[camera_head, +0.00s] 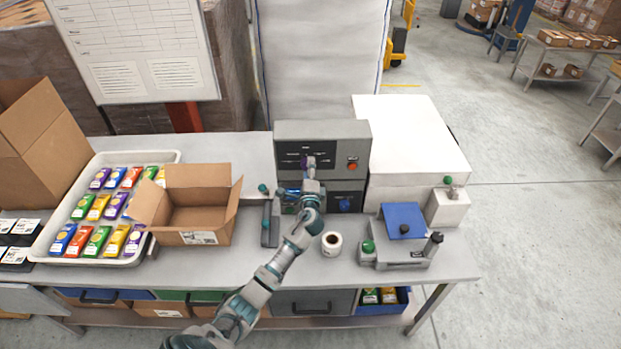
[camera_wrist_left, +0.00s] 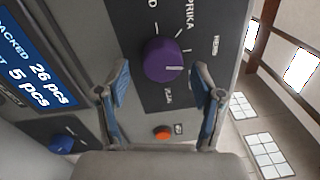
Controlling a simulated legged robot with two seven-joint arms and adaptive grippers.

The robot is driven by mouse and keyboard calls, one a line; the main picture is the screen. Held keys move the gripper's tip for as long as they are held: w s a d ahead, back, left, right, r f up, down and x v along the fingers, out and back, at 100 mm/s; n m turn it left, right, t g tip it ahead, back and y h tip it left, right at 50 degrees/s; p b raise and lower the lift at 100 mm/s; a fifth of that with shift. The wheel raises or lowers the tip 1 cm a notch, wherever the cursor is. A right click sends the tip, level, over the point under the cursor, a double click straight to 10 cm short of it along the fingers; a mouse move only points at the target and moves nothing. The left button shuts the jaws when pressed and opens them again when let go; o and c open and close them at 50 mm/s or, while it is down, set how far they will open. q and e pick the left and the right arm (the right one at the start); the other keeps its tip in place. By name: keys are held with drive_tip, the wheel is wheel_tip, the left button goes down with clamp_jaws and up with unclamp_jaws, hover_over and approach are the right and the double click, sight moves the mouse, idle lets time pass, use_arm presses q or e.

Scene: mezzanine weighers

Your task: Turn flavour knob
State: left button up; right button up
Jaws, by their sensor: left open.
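The purple flavour knob (camera_wrist_left: 160,59) is on the dark front panel of the grey machine (camera_head: 289,131). In the wrist view its white mark points right in the picture, and labels ending "PRIKA" and others, partly cut off, stand around it. My left gripper (camera_wrist_left: 162,84) is open, with one blue-padded finger on each side of the knob's lower part in the picture. I cannot tell whether the fingers touch it. In the head view my left gripper (camera_head: 311,172) is in front of the panel. My right gripper is not in view.
An orange button (camera_wrist_left: 162,133) and a blue knob (camera_wrist_left: 62,144) are close to my fingers.

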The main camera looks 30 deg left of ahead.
use_arm(q)
drive_tip(key=v, duration=1.1)
drive_tip(key=shift+d, duration=0.35)
drive_tip(key=shift+s+f, duration=0.1)
drive_tip(key=shift+f, duration=0.05)
